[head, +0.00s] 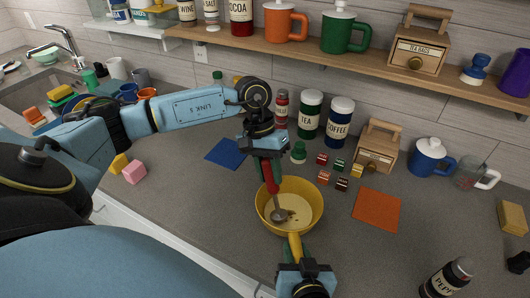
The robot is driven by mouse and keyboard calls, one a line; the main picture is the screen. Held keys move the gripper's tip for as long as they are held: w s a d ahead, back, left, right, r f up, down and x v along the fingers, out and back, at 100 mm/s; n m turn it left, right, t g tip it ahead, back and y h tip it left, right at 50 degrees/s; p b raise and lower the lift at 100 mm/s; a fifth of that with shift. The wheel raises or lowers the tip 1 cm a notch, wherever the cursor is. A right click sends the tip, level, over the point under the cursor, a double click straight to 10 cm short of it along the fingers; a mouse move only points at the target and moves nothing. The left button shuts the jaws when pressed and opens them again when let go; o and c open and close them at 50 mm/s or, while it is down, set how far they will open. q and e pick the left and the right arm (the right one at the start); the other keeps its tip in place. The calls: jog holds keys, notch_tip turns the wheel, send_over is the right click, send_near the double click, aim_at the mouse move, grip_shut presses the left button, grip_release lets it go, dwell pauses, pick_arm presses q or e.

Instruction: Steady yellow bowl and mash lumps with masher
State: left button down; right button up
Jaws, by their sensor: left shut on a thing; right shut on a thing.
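The yellow bowl (317,222) stands on the grey counter, with its yellow handle pointing toward me. My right gripper (297,262) is shut on that handle at the near side of the bowl. My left gripper (268,162) is above the far left side of the bowl, shut on the red handle of the masher (270,183). The masher is tilted, and its grey head is down inside the bowl on the left. A few small brown lumps (291,213) show beside the head. I cannot tell whether the head touches the bottom.
A blue mat (226,152) lies behind left and an orange mat (377,210) lies to the right. Small spice boxes (341,184), TEA and COFFEE jars (339,120) and a wooden box (377,146) stand behind. A pepper bottle (447,279) is at front right. A shelf (300,53) runs above.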

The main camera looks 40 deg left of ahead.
pick_arm(q)
jog(key=shift+w+d, duration=2.2)
jog(key=shift+d, duration=0.15)
jog(key=shift+s+a, duration=2.45)
jog(key=shift+a, duration=0.1)
jog(key=shift+s+a, duration=0.15)
jog(key=shift+a, duration=0.05)
jog(key=shift+d+r, duration=0.1)
jog(key=shift+r, duration=4)
pick_arm(e)
jog(key=o, duration=1.1)
